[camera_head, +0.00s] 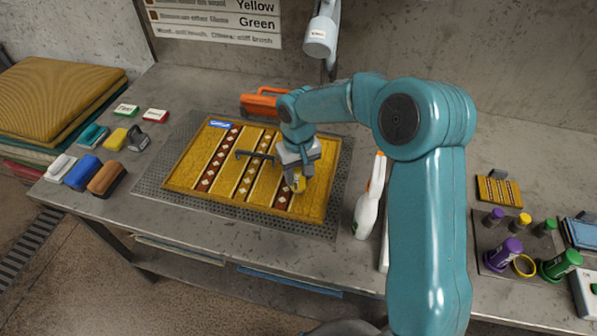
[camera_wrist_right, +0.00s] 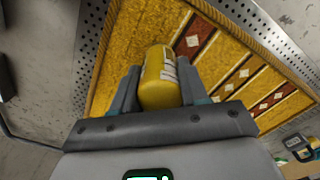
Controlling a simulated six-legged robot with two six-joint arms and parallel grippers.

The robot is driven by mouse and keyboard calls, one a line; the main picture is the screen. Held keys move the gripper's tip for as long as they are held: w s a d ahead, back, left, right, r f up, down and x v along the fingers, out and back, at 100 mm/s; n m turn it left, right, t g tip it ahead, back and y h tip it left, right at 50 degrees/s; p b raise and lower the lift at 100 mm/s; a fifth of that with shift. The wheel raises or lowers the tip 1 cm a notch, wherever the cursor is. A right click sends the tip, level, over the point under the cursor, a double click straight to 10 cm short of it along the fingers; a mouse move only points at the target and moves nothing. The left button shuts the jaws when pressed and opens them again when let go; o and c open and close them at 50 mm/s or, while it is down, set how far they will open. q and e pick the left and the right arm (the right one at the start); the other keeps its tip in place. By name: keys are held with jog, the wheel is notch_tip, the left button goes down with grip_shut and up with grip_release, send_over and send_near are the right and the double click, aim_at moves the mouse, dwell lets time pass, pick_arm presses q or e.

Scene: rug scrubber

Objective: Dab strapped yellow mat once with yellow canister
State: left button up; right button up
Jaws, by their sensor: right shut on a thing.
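The yellow mat (camera_head: 180,176), with brown diamond-patterned stripes, lies on a perforated grey plate. A dark strap or handle (camera_head: 254,156) shows on its middle. My right gripper (camera_head: 298,172) is over the right part of the mat, shut on the yellow canister (camera_head: 299,184). In the right wrist view the canister (camera_wrist_right: 158,80) sits between both fingers, its label partly showing, with the mat (camera_wrist_right: 130,40) beyond it. Whether the canister touches the mat I cannot tell. My left gripper is not in view.
Purple and green canisters (camera_head: 503,254) and a yellow ring (camera_head: 524,265) are at the right. Several brushes (camera_head: 82,172) lie at the left. An orange-handled box (camera_head: 262,102) is behind the mat.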

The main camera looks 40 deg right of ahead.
jog(key=shift+s, duration=0.1)
jog(key=shift+f+b, duration=0.45)
jog(key=shift+f, duration=0.1)
dwell(0.3)
jog(key=shift+f, duration=0.2)
dwell(1.1)
jog(key=shift+r+p, duration=0.45)
jog(key=shift+r, duration=0.4)
jog(key=shift+r+p, duration=0.45)
jog(key=shift+r, duration=0.35)
jog(key=shift+r+p, duration=0.7)
jog(key=shift+r, duration=0.25)
jog(key=shift+r+p, duration=0.65)
jog(key=shift+r, duration=0.4)
